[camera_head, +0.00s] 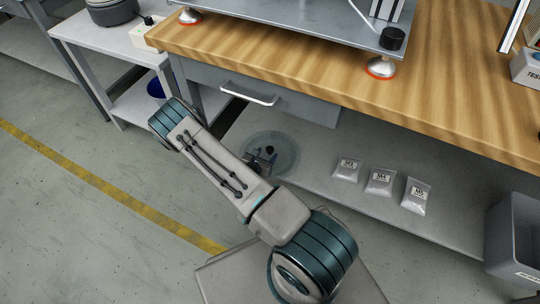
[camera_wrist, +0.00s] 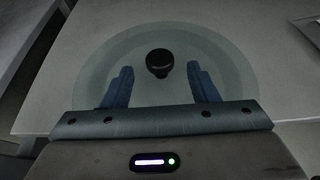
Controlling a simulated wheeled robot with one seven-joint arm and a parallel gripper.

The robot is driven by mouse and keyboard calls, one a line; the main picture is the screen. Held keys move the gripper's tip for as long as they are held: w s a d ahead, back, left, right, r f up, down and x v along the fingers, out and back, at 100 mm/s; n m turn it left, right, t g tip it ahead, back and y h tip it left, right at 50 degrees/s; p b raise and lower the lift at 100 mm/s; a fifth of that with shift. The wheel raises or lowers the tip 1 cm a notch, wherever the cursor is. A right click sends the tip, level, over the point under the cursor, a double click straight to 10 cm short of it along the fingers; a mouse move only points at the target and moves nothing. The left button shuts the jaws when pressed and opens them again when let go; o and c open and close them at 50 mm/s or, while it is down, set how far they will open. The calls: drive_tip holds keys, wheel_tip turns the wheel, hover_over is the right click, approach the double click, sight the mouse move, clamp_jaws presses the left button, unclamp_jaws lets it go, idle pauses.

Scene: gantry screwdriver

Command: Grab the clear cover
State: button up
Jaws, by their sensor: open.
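The clear cover (camera_head: 288,152) is a round, see-through dome with a black knob (camera_head: 269,150) on top. It rests on the lower shelf under the wooden bench. In the wrist view the cover (camera_wrist: 230,75) spreads wide below my gripper, and its knob (camera_wrist: 159,63) lies centred, a little beyond the fingertips. My gripper (camera_wrist: 159,75) is open, with one blue finger on each side of the line to the knob, and nothing is between them. In the head view my gripper (camera_head: 262,160) is at the cover's near left side, partly hidden by my arm.
The lower shelf (camera_head: 310,195) also holds several labelled bags (camera_head: 380,181) to the right and a grey bin (camera_head: 513,235) at the far right. A drawer (camera_head: 255,95) with a metal handle hangs above the cover under the wooden benchtop (camera_head: 300,70). A side table (camera_head: 90,35) stands at left.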

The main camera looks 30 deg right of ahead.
sight(268, 151)
drive_tip(key=b+x, duration=0.2)
drive_tip(key=x, duration=0.2)
drive_tip(key=shift+w+d+r, duration=0.1)
drive_tip(key=shift+d, duration=0.1)
drive_tip(key=shift+r, duration=0.15)
clamp_jaws()
